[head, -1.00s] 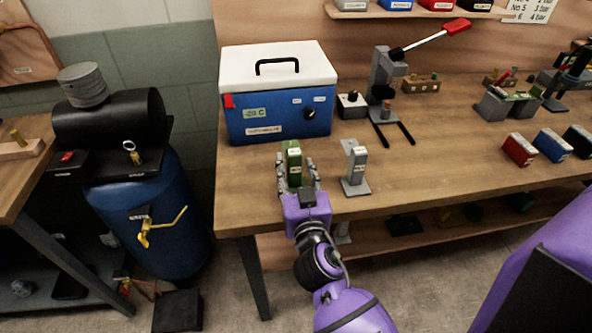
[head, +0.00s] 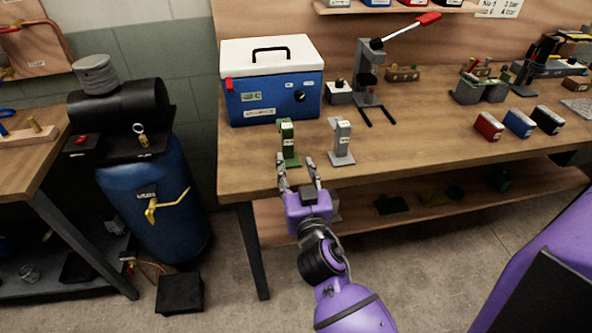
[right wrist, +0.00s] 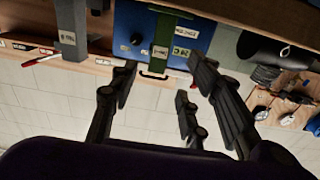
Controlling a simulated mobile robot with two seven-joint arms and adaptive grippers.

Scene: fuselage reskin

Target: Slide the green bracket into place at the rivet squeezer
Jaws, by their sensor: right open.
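The green bracket (head: 287,143) stands upright on the workbench, in front of the blue cool box and left of a similar grey bracket (head: 342,142). In the right wrist view the green bracket (right wrist: 163,38) shows beyond my fingers, against the blue box. My right gripper (head: 297,168) is open and empty at the bench's front edge, just nearer than the green bracket and apart from it. Its spread fingers (right wrist: 163,76) also show in the right wrist view. The rivet squeezer (head: 367,82), with a red-tipped lever, stands farther back to the right. My left gripper is not in view.
The cool box (head: 272,100) with a white lid stands behind the green bracket. Red (head: 489,126), blue (head: 519,122) and black boxes stand at the right. A blue compressor tank (head: 155,200) stands left of the bench.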

